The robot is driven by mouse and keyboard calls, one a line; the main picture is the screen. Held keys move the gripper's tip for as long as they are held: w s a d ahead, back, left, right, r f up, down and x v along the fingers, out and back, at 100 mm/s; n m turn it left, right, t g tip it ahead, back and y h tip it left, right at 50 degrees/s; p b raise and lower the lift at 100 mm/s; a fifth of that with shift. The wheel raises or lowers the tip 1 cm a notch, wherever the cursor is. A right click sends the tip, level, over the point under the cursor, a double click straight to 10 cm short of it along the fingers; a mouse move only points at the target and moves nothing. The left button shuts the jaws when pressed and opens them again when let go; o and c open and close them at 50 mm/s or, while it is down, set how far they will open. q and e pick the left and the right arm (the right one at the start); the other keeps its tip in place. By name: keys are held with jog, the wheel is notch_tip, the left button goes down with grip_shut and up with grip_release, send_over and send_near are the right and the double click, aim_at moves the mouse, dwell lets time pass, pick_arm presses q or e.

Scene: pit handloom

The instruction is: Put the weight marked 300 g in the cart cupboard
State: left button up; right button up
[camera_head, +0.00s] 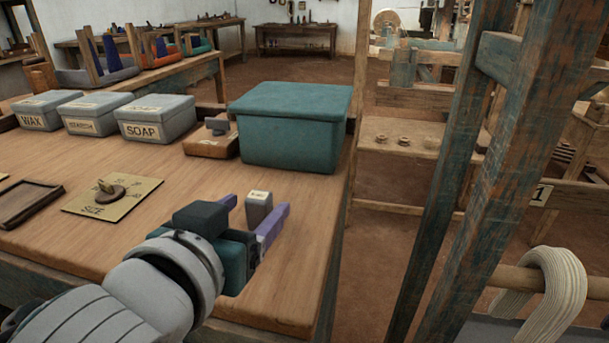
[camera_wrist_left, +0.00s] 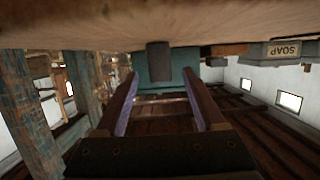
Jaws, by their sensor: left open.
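A small grey block-shaped weight (camera_head: 259,209) stands upright on the wooden bench, with a pale label on top whose marking is too small to read. My left gripper (camera_head: 258,204) is open, its two purple fingers low over the bench on either side of the weight's near part. In the left wrist view, which is upside down, the weight (camera_wrist_left: 158,62) shows between the fingertips of the gripper (camera_wrist_left: 160,75), with a gap on each side. I cannot make out a cart cupboard in either view. My right gripper is not in view.
A teal lidded box (camera_head: 290,145) stands behind the weight. A wooden block with a grey piece (camera_head: 210,143), a SOAP box (camera_head: 157,118), a yellow dial plate (camera_head: 90,207) and a dark tray (camera_head: 25,203) share the bench (camera_head: 170,170). Blue-worn loom posts (camera_head: 455,180) rise at right.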

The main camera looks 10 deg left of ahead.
pick_arm(q)
jog(key=shift+x, duration=0.8)
jog(key=shift+c, duration=0.3)
grip_shut()
